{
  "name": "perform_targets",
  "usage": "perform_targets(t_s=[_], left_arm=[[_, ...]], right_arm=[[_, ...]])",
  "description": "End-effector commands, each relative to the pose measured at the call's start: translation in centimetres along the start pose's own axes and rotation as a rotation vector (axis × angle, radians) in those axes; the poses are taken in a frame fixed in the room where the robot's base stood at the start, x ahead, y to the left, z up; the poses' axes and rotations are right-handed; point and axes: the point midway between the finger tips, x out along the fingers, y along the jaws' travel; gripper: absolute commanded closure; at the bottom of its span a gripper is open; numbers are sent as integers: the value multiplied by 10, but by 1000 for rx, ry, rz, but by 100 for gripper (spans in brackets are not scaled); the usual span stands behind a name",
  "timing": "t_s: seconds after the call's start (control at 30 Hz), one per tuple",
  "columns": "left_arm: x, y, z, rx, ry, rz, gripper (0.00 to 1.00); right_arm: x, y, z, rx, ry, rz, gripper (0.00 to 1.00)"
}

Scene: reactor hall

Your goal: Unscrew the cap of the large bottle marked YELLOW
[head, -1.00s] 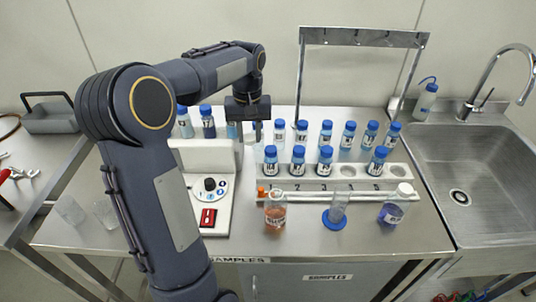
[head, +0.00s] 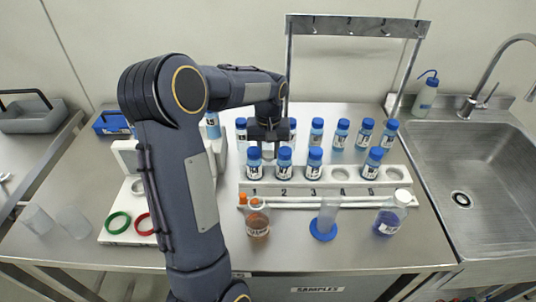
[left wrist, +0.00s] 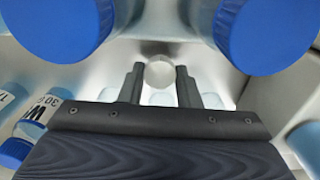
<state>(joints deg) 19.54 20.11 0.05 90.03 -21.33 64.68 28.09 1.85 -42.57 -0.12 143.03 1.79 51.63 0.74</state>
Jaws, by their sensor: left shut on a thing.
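My left gripper (head: 268,150) hangs fingers-down over the back of the numbered rack, among blue-capped bottles. In the left wrist view its fingers (left wrist: 160,85) are shut on a small pale round thing (left wrist: 160,72); what it is I cannot tell. On the table before the rack stand a bottle with orange-brown liquid (head: 257,220) and a white-capped bottle with blue-violet liquid (head: 388,220). I cannot read YELLOW on any label. My right gripper is not in view.
The white rack (head: 395,174) holds several blue-capped bottles, with more behind. A clear cylinder on a blue foot (head: 323,228) stands between the two front bottles. Green (head: 118,222) and red rings lie at left beside two clear beakers (head: 74,221). A sink (head: 465,190) is at right.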

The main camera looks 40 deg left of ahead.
Motion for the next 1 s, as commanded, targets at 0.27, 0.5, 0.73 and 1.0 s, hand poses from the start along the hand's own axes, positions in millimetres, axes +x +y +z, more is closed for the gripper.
perform_targets(t_s=[0.27, 0.5, 0.73, 1.0], left_arm=[[18, 0, 0, -1, 0, 1, 97], [22, 0, 0, -1, 0, 0, 97], [21, 0, 0, -1, 0, 1, 48], [18, 0, 0, -1, 0, 1, 48]], right_arm=[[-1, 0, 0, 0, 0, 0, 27], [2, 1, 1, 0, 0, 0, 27], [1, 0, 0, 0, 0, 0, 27], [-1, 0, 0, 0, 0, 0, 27]])
